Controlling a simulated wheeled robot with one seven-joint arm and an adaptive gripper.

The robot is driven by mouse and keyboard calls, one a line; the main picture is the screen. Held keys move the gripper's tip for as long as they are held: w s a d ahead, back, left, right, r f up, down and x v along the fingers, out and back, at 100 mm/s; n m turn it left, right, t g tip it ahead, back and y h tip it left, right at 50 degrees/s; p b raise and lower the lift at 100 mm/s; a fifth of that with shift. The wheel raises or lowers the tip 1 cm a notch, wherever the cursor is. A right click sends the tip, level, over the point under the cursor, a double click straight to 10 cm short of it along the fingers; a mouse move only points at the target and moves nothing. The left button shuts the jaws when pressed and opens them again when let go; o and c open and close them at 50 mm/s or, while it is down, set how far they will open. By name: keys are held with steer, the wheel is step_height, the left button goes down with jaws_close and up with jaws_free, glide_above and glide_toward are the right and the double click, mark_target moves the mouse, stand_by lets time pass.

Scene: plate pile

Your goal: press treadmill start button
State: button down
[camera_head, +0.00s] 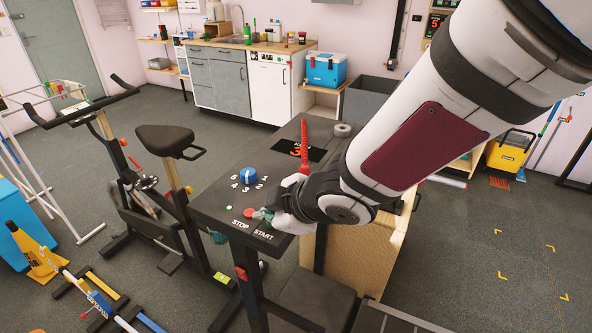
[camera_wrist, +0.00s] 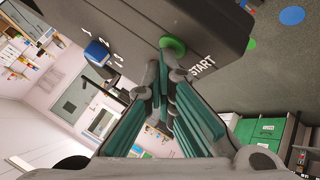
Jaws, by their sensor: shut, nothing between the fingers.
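The treadmill console (camera_head: 215,205) is a dark slanted panel with white STOP and START labels. The green start button (camera_wrist: 173,44) is beside the START label in the wrist view. In the head view it is mostly hidden by my gripper. My gripper (camera_head: 262,214) is shut and empty, low over the console's front edge. In the wrist view its fingertips (camera_wrist: 158,63) are right at the button's near edge and overlap it; I cannot tell whether they touch it. The red stop button (camera_head: 249,212) is just left of the fingertips in the head view.
A blue knob (camera_head: 249,175) with numbers around it and a red upright rod (camera_head: 304,150) are on the console. An exercise bike (camera_head: 165,145) stands at left. Open floor (camera_head: 490,240) lies at right.

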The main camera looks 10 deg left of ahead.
mark_target(269, 226)
steer(key=shift+r, duration=0.15)
steer(key=shift+r+p, duration=0.65)
steer(key=shift+p, duration=0.35)
step_height(269, 226, up, 5)
steer(key=p, duration=0.6)
steer(key=shift+s, duration=0.1)
steer(key=shift+p, duration=0.3)
stand_by(0.4)
